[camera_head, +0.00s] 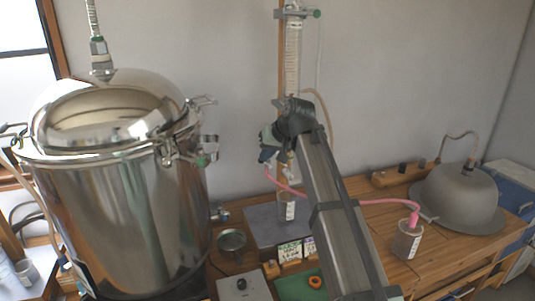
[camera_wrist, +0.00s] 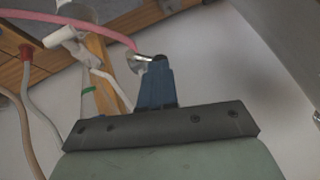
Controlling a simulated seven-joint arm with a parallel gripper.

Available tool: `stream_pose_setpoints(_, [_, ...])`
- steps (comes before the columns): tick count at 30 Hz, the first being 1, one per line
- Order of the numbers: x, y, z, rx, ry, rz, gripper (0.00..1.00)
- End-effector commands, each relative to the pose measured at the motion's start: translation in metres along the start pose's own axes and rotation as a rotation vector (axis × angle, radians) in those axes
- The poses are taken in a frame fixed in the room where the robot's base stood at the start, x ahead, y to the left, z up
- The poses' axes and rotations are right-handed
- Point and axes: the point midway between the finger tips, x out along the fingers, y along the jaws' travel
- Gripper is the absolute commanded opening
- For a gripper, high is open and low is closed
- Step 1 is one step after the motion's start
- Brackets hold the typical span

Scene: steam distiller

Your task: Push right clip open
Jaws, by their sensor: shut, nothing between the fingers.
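The large shiny steel distiller pot (camera_head: 125,220) stands at the left under a domed steel lid (camera_head: 110,110). Metal clips sit along the lid's right rim: one at the front right (camera_head: 168,153), one with a green part at the right side (camera_head: 208,150), and another further back (camera_head: 204,101). I cannot tell their exact state. My gripper (camera_head: 267,156) is to the right of the pot, apart from the clips. Its blue fingers (camera_wrist: 156,80) are shut and empty in the wrist view. A small shiny metal piece shows beside the fingertips there; what it belongs to is unclear.
A glass column (camera_head: 293,55) stands on a wooden post behind my arm. A pink hose (camera_head: 380,202) runs to a beaker (camera_head: 407,240) on the wooden bench. A grey dome (camera_head: 458,195) is at the right. Open air lies between gripper and pot.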

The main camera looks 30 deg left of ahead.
Motion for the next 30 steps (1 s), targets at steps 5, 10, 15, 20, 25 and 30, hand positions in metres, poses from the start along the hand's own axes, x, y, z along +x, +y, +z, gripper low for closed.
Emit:
stream_pose_setpoints(5, [0.006, -0.003, 0.005, -0.001, -0.019, -0.016, 0.0])
stream_pose_setpoints(10, [0.004, 0.004, 0.003, -0.002, -0.019, -0.015, 0.0])
stream_pose_setpoints(15, [0.002, 0.011, 0.002, -0.001, -0.018, -0.009, 0.0])
stream_pose_setpoints(20, [-0.005, 0.011, 0.002, -0.001, -0.015, -0.007, 0.0])
stream_pose_setpoints(25, [-0.028, 0.007, 0.002, -0.002, -0.01, -0.011, 0.0])
stream_pose_setpoints(30, [-0.061, 0.002, 0.001, -0.004, -0.007, -0.015, 0.0])
